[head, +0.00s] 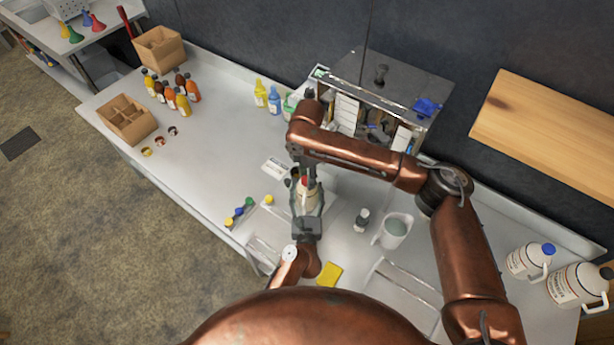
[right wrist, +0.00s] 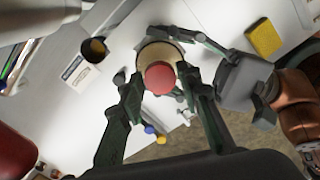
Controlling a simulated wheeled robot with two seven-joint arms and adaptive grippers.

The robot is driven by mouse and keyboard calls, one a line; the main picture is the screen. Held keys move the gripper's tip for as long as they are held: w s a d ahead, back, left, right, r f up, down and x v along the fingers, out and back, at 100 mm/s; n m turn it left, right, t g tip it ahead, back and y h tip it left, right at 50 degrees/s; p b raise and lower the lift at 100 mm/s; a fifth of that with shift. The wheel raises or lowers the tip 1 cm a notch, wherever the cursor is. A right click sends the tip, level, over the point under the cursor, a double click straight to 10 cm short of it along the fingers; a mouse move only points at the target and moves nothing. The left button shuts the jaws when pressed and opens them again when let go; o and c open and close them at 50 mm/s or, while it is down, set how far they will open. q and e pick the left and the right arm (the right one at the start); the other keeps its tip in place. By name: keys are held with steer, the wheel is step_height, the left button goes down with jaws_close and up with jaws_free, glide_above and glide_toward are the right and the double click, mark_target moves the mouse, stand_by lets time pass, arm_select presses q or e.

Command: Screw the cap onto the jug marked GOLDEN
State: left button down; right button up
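The jug (head: 309,199) stands upright on the steel counter, its pale body partly hidden by my grippers; its label is not readable here. In the right wrist view the jug's round top (right wrist: 158,50) shows from above. A red cap (right wrist: 160,77) sits over the jug's top, also seen in the head view (head: 304,181); whether it is seated on the neck cannot be seen. My right gripper (right wrist: 161,78) points down with its fingertips at both sides of the cap, apparently shut on it. My left gripper (head: 306,208) reaches from the near side, its fingers around the jug's body.
A yellow sponge (head: 328,273) lies near the front. The left counter has free room.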

steer(key=shift+o, duration=1.4)
steer(key=shift+r, duration=2.3)
steer(key=shift+c, duration=0.3)
steer(key=n, duration=0.1)
steer(key=r+n, duration=0.1)
steer(key=n, duration=0.2)
steer(key=shift+r, duration=0.3)
steer(key=n, duration=0.2)
steer(key=r+n, duration=0.1)
steer(key=n, duration=0.1)
steer(key=r+n, duration=0.1)
steer(key=shift+n, duration=0.4)
steer(key=shift+f, duration=0.2)
